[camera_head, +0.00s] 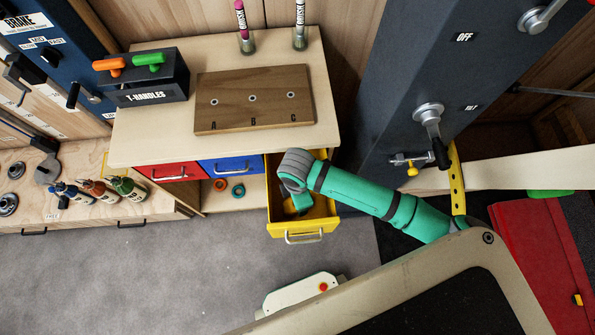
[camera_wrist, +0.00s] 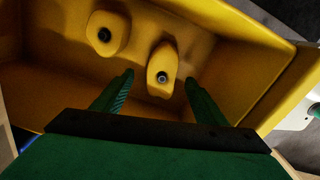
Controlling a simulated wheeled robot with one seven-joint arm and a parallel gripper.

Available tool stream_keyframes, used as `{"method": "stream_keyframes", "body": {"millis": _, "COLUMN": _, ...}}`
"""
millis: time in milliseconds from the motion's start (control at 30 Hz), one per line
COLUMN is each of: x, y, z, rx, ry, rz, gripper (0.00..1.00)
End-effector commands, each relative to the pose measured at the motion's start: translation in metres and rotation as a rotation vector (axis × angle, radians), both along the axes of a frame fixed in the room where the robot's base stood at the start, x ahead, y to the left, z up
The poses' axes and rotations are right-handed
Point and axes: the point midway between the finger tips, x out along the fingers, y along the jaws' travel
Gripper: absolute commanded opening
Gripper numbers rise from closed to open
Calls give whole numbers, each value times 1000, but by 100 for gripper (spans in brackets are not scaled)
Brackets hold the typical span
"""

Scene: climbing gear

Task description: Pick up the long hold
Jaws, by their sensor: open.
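The long hold (camera_wrist: 160,82), a yellow elongated piece with a dark bolt hole, lies in the open yellow drawer (camera_head: 325,225). In the wrist view it shows between and just beyond the fingertips of my gripper (camera_wrist: 159,76). My gripper is open and empty, its two green fingers on either side of the hold in the picture. I cannot tell whether they touch it. A second, rounder yellow hold (camera_wrist: 106,40) lies to the left of it, apart. In the head view my gripper (camera_head: 300,203) reaches down into the drawer, and my arm hides the holds.
The drawer's walls stand close around my gripper. The red drawer (camera_head: 170,172) and blue drawer (camera_head: 229,165) beside it are shut. A wooden board (camera_head: 253,118) marked A, B, C lies on the cabinet top (camera_head: 155,150). The T-handles box (camera_head: 145,85) stands left of it.

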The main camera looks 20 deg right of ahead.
Motion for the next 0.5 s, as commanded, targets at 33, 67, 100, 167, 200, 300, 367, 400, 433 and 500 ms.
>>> {"method": "stream_keyframes", "body": {"millis": 33, "x": -2, "y": 0, "z": -8, "rx": -1, "ry": 3, "rz": 0, "gripper": 66}}
{"method": "stream_keyframes", "body": {"millis": 67, "x": -2, "y": 1, "z": -13, "rx": -1, "ry": 2, "rz": 0, "gripper": 66}}
{"method": "stream_keyframes", "body": {"millis": 100, "x": -3, "y": 1, "z": -18, "rx": -1, "ry": 2, "rz": -1, "gripper": 66}}
{"method": "stream_keyframes", "body": {"millis": 167, "x": -3, "y": 2, "z": -26, "rx": 0, "ry": 2, "rz": 0, "gripper": 66}}
{"method": "stream_keyframes", "body": {"millis": 200, "x": -3, "y": 1, "z": -30, "rx": 0, "ry": 1, "rz": -1, "gripper": 66}}
{"method": "stream_keyframes", "body": {"millis": 300, "x": -2, "y": 1, "z": -36, "rx": -1, "ry": 0, "rz": 0, "gripper": 66}}
{"method": "stream_keyframes", "body": {"millis": 367, "x": -2, "y": 1, "z": -38, "rx": 0, "ry": 0, "rz": 0, "gripper": 66}}
{"method": "stream_keyframes", "body": {"millis": 400, "x": -2, "y": 2, "z": -38, "rx": 0, "ry": 0, "rz": 1, "gripper": 66}}
{"method": "stream_keyframes", "body": {"millis": 433, "x": -2, "y": 2, "z": -38, "rx": 0, "ry": -1, "rz": 1, "gripper": 66}}
{"method": "stream_keyframes", "body": {"millis": 500, "x": -2, "y": 2, "z": -38, "rx": 0, "ry": 0, "rz": 0, "gripper": 66}}
